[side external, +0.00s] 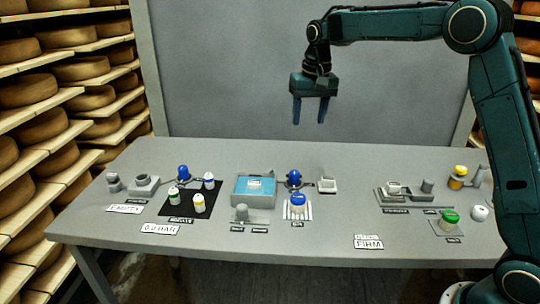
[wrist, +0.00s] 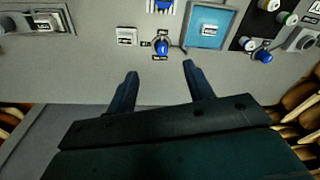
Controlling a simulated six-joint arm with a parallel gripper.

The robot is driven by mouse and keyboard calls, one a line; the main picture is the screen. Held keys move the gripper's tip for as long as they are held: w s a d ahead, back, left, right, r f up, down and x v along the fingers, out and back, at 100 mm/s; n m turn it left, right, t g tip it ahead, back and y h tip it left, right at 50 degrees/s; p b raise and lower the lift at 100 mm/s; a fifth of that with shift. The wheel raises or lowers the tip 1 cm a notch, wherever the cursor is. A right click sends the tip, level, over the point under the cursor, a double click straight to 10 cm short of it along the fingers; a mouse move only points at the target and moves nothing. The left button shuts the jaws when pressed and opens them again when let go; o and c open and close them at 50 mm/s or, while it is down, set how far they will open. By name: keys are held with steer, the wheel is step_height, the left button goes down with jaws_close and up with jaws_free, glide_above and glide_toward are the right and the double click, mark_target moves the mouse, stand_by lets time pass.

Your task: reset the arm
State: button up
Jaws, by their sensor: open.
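My gripper (side external: 310,110) hangs high above the back of the grey table (side external: 330,218), pointing down, well clear of everything. Its two blue fingers are apart and nothing is between them. In the wrist view my gripper (wrist: 158,85) also shows open and empty, with the table's edge beneath it. My teal arm reaches in from the right side of the side view.
Shelves of cheese wheels (side external: 30,90) stand at left. The air around the gripper is free.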

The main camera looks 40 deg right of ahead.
steer(key=s+a+r+n+t, duration=0.15)
steer(key=s+r, duration=0.25)
steer(key=s, duration=0.4)
steer(key=s+a+r+n+t, duration=0.1)
steer(key=s+a+r, duration=0.2)
steer(key=s, duration=0.6)
steer(key=s+a+f+n+t, duration=0.1)
steer(key=s+f, duration=0.1)
steer(key=s, duration=0.6)
steer(key=s+a+f+n+t, duration=0.1)
steer(key=s+f+n, duration=0.1)
steer(key=s, duration=0.7)
steer(key=shift+s+f, duration=0.25)
steer(key=shift+f, duration=0.4)
steer(key=shift+a, duration=0.1)
